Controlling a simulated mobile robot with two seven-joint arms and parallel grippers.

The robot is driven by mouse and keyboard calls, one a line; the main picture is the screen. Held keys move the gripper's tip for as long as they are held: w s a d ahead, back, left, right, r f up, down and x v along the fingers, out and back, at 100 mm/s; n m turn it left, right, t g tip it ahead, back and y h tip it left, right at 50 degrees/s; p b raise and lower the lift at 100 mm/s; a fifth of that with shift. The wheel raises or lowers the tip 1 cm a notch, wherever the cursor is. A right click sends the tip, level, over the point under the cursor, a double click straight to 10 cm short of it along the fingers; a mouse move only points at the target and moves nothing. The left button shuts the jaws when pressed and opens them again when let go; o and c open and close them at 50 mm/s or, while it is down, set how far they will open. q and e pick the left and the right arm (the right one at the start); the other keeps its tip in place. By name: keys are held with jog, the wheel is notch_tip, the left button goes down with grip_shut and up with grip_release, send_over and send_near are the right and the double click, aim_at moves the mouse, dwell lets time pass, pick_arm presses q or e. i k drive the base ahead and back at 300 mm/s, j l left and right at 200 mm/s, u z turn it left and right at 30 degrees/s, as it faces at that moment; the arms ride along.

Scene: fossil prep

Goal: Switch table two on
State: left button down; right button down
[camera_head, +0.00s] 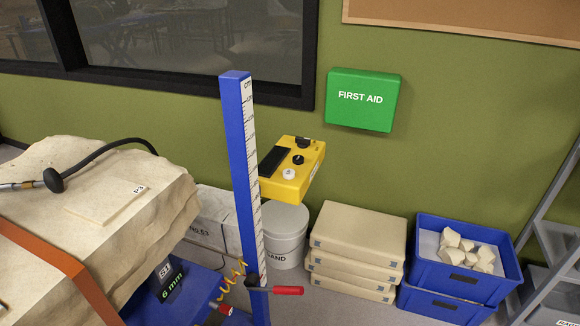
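A yellow control box (292,169) with a dark panel, black knobs and one white knob is at the middle of the head view, partly behind a blue post. I cannot tell which table it belongs to or whether it is on. A blue table part with a small display reading "6 mm" (172,286) shows at the lower left, under a large pale rock block (150,215). Neither of my grippers is in view.
A blue post with a measuring scale (236,150) stands upright, with a red-handled lever (285,290) low on it. An orange strap (50,265) crosses the block. A grey bucket (286,250), stacked beige cases (357,245) and blue crates (450,300) stand along the green wall.

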aim_at(303, 143)
jog(key=i+l+u, duration=0.1)
jog(key=u, duration=0.6)
jog(key=i+l+u, duration=0.25)
jog(key=l, duration=0.15)
jog(key=i+l+u, duration=0.25)
jog(key=l, duration=0.15)
